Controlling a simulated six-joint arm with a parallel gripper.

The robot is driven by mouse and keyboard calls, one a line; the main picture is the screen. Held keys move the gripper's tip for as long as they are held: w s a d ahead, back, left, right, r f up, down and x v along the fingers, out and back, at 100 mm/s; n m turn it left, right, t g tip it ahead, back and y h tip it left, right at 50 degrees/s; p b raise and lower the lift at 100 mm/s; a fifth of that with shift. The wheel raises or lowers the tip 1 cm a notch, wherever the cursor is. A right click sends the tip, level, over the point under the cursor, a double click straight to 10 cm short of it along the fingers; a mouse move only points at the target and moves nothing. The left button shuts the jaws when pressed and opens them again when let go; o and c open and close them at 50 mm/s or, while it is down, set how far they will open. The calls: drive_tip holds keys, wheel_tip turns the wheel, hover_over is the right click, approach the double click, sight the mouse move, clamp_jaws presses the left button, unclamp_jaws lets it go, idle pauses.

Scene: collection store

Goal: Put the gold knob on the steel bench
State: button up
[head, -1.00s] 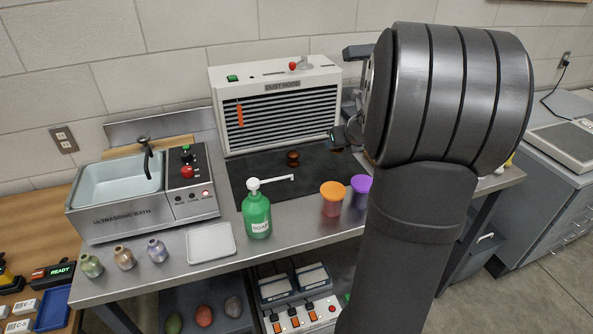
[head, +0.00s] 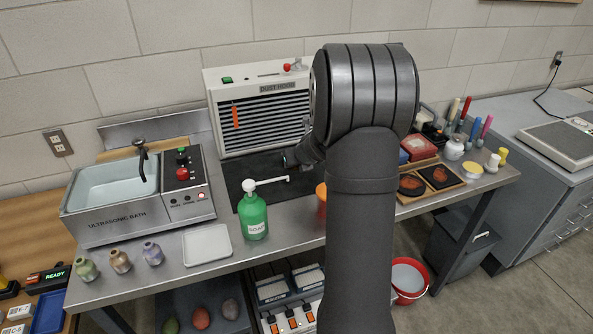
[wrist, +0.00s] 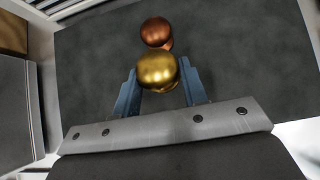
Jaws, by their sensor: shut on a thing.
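The gold knob (wrist: 157,70) shows in the wrist view, round and shiny, between the two fingers of my gripper (wrist: 160,84), which are shut on it. A copper-brown knob (wrist: 156,32) stands just beyond it on the dark mat (wrist: 240,60). I cannot tell whether the gold knob touches the mat. The steel bench (head: 290,222) shows in the head view, with the dark mat (head: 236,170) lying on it in front of the dust hood. In the head view my gripper (head: 290,158) is mostly hidden behind my arm, and the gold knob is hidden.
A green soap bottle (head: 253,217), an orange cup (head: 321,200) and a white tray (head: 207,245) stand on the bench. The ultrasonic bath (head: 137,222) is at left, the dust hood (head: 222,146) behind. Bare steel lies between tray and bottle.

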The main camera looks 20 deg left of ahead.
sight(297, 169)
drive_tip(key=shift+f, duration=1.85)
drive_tip(key=shift+f, duration=0.1)
drive_tip(key=o, duration=1.1)
drive_tip(key=shift+f, duration=0.1)
drive_tip(key=shift+r, duration=0.2)
drive_tip(key=shift+o, duration=0.3)
drive_tip(key=v, duration=1.2)
